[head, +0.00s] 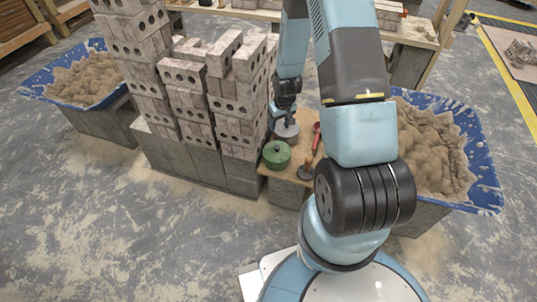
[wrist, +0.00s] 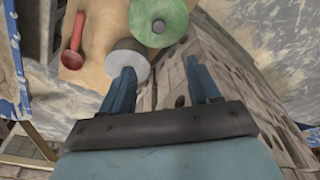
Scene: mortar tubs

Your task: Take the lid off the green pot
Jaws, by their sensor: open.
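The green pot (head: 277,154) stands on a small wooden board beside the brick stack, and its lid is on, with a small knob on top. In the head view my gripper (head: 285,108) is beyond the green pot, above a grey cylinder (head: 286,132). In the wrist view the left finger overlaps the edge of this cylinder (wrist: 128,58); I cannot tell whether they touch.
A tall brick stack (head: 240,95) rises close on the left. Blue mortar tubs flank both sides (head: 75,100) (head: 478,160). The front floor is clear.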

